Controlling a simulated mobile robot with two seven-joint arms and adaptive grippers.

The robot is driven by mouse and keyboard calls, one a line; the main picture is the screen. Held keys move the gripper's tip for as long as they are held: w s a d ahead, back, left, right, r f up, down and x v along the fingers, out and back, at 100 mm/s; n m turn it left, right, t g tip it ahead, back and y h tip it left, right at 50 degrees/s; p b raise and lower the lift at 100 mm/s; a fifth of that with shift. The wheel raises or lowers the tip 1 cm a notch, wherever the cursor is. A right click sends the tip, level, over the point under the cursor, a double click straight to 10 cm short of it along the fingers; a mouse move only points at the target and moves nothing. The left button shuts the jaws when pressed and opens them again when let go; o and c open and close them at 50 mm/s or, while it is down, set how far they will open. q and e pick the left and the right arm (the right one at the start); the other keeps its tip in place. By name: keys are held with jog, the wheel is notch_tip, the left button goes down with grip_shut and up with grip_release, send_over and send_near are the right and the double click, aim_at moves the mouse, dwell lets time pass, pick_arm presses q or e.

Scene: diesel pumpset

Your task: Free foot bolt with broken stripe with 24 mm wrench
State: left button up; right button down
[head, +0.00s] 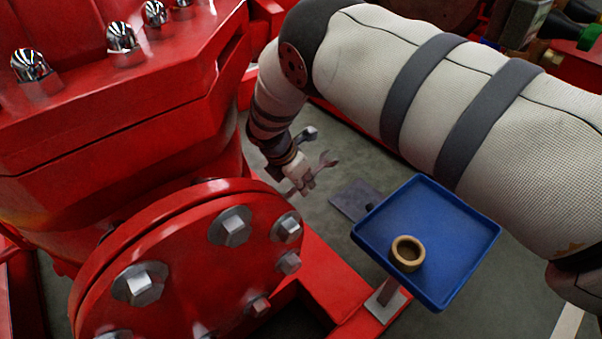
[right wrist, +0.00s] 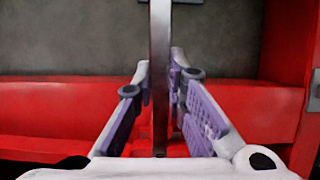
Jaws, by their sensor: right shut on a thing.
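My right gripper (head: 301,177) is low beside the red pump, between it and the blue tray. In the right wrist view the wrench (right wrist: 160,45) is seen edge-on as an upright bar between the two purple finger pads of my gripper (right wrist: 160,95). Its size marking cannot be read. I cannot make out a foot bolt with a broken stripe in either view. My left gripper is not in view.
A blue tray (head: 450,215) on a post holds a brass ring (head: 407,253). A red round flange (head: 190,270) with several grey bolts stands at the front left. A grey metal piece (head: 307,134) shows behind my gripper. A dark plate (head: 350,200) lies on the floor.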

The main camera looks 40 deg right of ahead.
pick_arm(q)
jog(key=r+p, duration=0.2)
jog(key=p, duration=0.1)
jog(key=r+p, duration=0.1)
jog(key=p, duration=0.1)
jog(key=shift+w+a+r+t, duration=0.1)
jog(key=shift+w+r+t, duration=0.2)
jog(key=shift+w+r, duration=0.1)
pick_arm(e)
jog(key=s+a+m+g+y, duration=0.1)
jog(key=s+a+m+g, duration=0.2)
jog(key=s+m, duration=0.6)
jog(key=s+a, duration=0.1)
jog(key=s, duration=0.2)
jog(key=shift+a+f, duration=0.2)
jog(key=shift+f, duration=0.1)
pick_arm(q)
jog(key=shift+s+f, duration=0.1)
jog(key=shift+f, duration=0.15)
pick_arm(e)
jog(key=shift+f, duration=0.6)
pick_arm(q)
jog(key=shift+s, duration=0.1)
